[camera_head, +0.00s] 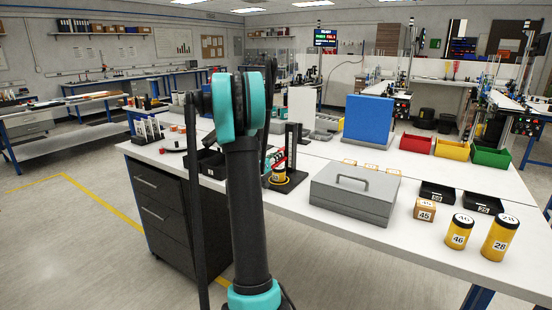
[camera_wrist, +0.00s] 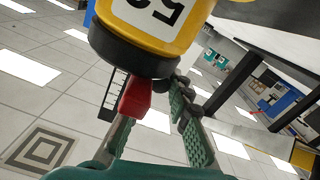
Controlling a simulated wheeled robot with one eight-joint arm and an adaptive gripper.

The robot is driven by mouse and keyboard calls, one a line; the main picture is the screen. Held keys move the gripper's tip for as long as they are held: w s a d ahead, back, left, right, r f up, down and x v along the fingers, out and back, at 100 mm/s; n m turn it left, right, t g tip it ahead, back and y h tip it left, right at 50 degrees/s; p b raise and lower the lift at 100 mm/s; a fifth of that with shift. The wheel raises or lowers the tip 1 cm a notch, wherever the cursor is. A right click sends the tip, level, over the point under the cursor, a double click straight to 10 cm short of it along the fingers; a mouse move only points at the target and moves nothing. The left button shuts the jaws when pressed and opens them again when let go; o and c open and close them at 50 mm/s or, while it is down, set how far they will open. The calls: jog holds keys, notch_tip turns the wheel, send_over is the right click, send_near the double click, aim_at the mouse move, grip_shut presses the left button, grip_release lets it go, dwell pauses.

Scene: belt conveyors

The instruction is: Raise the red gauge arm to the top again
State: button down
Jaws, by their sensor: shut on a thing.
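The gauge stands on the bench just right of my arm in the head view, with a black base (camera_head: 291,183) and a dark upright post (camera_head: 293,148). Its red gauge arm (camera_head: 279,161) sits low on the post, just above a yellow can (camera_head: 277,175) on the base. In the wrist view, the red arm's end (camera_wrist: 136,97) is at my gripper (camera_wrist: 157,98), between the green fingers, and the gripper is shut on it. The yellow can (camera_wrist: 165,22) with a black cap is close beside it.
A grey box (camera_head: 350,200) with a handle stands right of the gauge. Yellow cans (camera_head: 500,238), a small numbered box (camera_head: 425,209) and black trays (camera_head: 437,192) stand farther right. A blue panel (camera_head: 369,119) and coloured bins (camera_head: 451,149) are behind.

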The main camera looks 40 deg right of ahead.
notch_tip(320, 180, up, 11)
dwell(0.3)
jog(key=shift+r, duration=0.1)
jog(key=c, duration=1.4)
grip_release()
jog(key=v, duration=1.2)
